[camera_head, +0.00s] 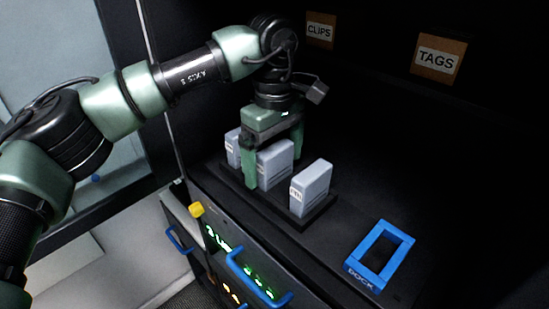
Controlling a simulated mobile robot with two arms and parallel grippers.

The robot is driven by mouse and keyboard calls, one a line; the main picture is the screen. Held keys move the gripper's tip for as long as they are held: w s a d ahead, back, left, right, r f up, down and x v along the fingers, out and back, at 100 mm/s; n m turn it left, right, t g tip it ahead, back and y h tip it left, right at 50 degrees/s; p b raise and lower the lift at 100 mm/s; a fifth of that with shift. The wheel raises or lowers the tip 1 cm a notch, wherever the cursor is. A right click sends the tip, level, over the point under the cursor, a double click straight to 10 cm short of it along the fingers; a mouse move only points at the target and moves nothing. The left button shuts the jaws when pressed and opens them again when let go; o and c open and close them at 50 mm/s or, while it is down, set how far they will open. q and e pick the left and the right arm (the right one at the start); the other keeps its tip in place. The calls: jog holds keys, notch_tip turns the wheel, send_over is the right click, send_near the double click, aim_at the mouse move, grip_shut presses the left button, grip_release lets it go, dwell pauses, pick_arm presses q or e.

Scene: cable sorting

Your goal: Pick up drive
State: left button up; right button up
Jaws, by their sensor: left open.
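Three pale grey box-shaped drives stand upright on a black base (317,224) on the dark worktop. The middle drive (275,164) is under my left gripper (274,167), with one green finger down on its left and the other at its far right. The gripper is open around this drive; I cannot tell whether the fingers touch it. The left drive (233,147) is partly hidden behind the gripper. The right drive (311,188) stands apart and has a white label on its front edge. My right gripper is not in view.
A blue rectangular frame marked DOCK (379,256) lies at the right front of the worktop. Boxes labelled CLIPS (320,31) and TAGS (438,58) are at the back. A drawer front with a blue handle (256,281) and lit displays is below.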

pick_arm(q)
jog(key=shift+s+f, duration=0.1)
jog(key=shift+f, duration=0.1)
jog(key=c, duration=1.7)
jog(key=shift+c, duration=0.2)
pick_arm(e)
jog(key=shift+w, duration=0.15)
pick_arm(q)
jog(key=shift+r, duration=0.1)
jog(key=shift+r+b, duration=0.45)
jog(key=shift+b, duration=0.05)
jog(key=shift+s+a+r+b, duration=0.1)
jog(key=shift+s+r+b, duration=0.1)
jog(key=shift+r+b, duration=0.35)
jog(key=shift+s+a+r+b, duration=0.1)
jog(key=shift+s+r+b, duration=0.05)
jog(key=shift+r+b, duration=0.35)
jog(key=s+a+r+b, duration=0.1)
jog(key=s+a+r, duration=0.1)
jog(key=s+a, duration=0.2)
jog(key=s+a+r+b, duration=0.2)
jog(key=s+a, duration=0.2)
jog(key=s, duration=0.7)
jog(key=shift+a, duration=0.15)
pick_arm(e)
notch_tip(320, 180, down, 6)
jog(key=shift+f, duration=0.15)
